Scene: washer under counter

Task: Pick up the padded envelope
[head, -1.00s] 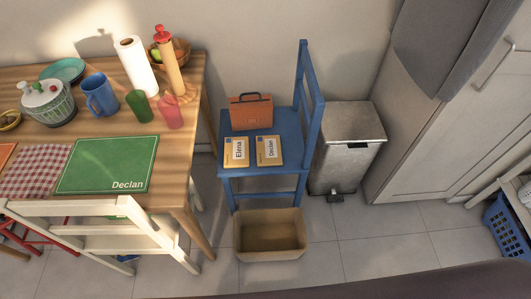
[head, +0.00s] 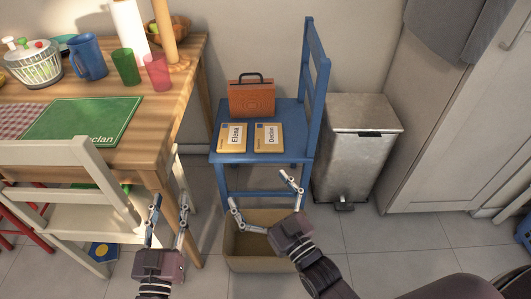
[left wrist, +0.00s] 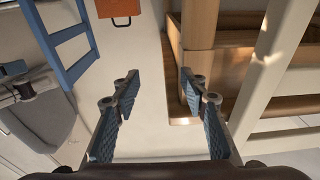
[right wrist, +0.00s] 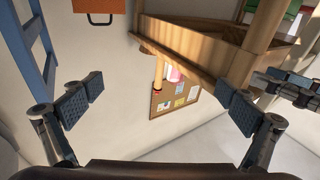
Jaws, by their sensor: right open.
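Two yellow padded envelopes lie flat side by side on the seat of the blue chair (head: 278,158). The left one (head: 224,148) carries a label reading "Elena"; the right one (head: 259,147) carries a label reading "Declan". My left gripper (head: 167,205) is open and empty beside the table leg, lower and left of the chair. My right gripper (head: 262,192) is open and empty in front of the chair, over the cardboard box and apart from the envelopes. Neither envelope shows in the wrist views.
An orange case (head: 252,99) stands behind the envelopes. The cardboard box (head: 256,264) sits on the floor before the chair. A metal pedal bin (head: 359,150) is right of it. The wooden table (head: 165,130) and white chair (head: 60,160) crowd the left.

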